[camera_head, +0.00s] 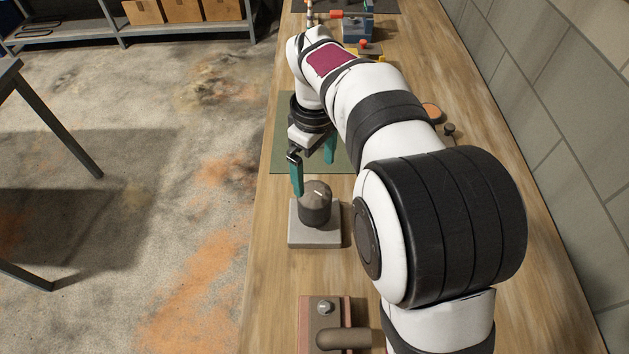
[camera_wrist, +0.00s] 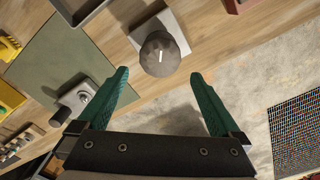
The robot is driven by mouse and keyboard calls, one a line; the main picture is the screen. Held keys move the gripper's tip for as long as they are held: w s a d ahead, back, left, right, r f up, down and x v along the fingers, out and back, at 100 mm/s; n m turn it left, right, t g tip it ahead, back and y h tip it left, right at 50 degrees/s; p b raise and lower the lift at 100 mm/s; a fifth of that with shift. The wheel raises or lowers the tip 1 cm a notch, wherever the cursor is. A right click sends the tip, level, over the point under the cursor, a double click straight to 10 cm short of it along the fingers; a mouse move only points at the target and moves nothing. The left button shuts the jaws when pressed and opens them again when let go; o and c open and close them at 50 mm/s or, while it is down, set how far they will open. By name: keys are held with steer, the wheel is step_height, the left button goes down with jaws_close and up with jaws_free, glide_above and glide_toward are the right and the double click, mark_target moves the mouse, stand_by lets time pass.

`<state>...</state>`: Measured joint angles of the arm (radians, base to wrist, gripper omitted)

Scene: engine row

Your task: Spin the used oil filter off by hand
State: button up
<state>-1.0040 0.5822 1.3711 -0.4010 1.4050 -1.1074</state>
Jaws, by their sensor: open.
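The used oil filter (camera_head: 315,205) is a dark grey-brown cylinder with a white line on its top. It stands upright on a pale square block (camera_head: 314,235) on the wooden bench. The filter (camera_wrist: 160,55) also shows in the wrist view, just beyond the fingertips and between their lines. My gripper (camera_head: 313,176) has two green fingers spread wide with nothing between them. In the head view it hangs just behind and above the filter, one finger near the filter's upper left. I cannot tell whether that finger touches it.
A green mat (camera_head: 282,150) lies behind the filter on the bench (camera_head: 270,280). A reddish block (camera_head: 308,310) with a metal knob and a thick brown bar is nearer. A small grey fitting (camera_wrist: 75,98) shows in the wrist view. A wall borders the right; the left edge drops to floor.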

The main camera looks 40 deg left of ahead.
mark_target(315, 206)
step_height(315, 206, down, 14)
steer(key=shift+r, duration=0.2)
steer(key=c, duration=1.5)
steer(key=n, duration=0.9)
steer(key=shift+r, duration=0.1)
steer(key=n, duration=0.8)
steer(key=o, duration=1.5)
